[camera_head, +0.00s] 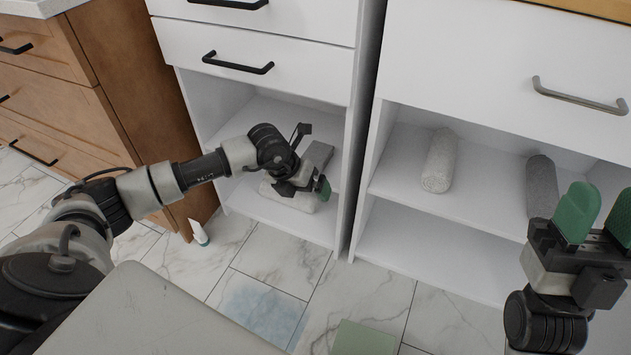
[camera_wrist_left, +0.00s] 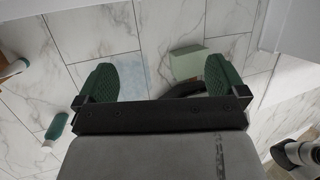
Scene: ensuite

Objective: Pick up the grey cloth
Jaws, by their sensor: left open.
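A folded grey cloth (camera_head: 317,156) lies in the open lower part of the left white cabinet, just behind my left gripper. My left gripper (camera_head: 306,186) is open inside the same opening, over a pale folded cloth (camera_head: 290,197). Whether it touches either one cannot be told. A dark grey roll (camera_head: 541,186) and a light grey roll (camera_head: 439,160) lie on the right cabinet's shelf. My right gripper (camera_head: 598,212) is open in front of that cabinet.
A cabinet side wall (camera_head: 352,150) stands right of my left gripper. A wooden cabinet (camera_head: 110,80) is on the left, with a small bottle (camera_head: 198,232) beside it. A green block (camera_head: 363,338) and a bluish patch (camera_head: 262,308) are on the marble floor.

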